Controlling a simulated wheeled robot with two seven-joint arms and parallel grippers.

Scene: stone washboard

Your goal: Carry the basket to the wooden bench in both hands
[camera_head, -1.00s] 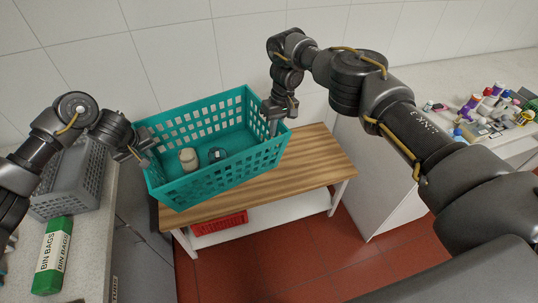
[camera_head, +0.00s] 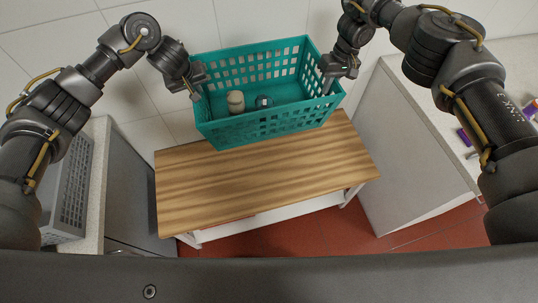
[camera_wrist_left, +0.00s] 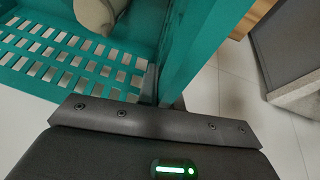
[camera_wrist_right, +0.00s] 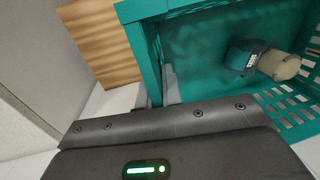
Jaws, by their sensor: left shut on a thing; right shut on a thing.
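The teal basket (camera_head: 222,133) is held between my two grippers at the far side of the wooden bench (camera_head: 250,180), near the tiled wall. I cannot tell whether its base touches the bench. A cream container (camera_head: 236,102) and a small dark item (camera_head: 264,102) are inside it. My left gripper (camera_head: 199,88) is shut on the basket's left end wall; the teal wall also shows in the left wrist view (camera_wrist_left: 195,45). My right gripper (camera_head: 328,82) is shut on the right end wall, which shows in the right wrist view (camera_wrist_right: 150,60).
A grey crate (camera_head: 70,190) stands on the left counter (camera_head: 97,180). A white counter (camera_head: 430,125) with purple items stands to the right. The front of the bench top is clear. Red floor (camera_head: 300,238) shows in front of it.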

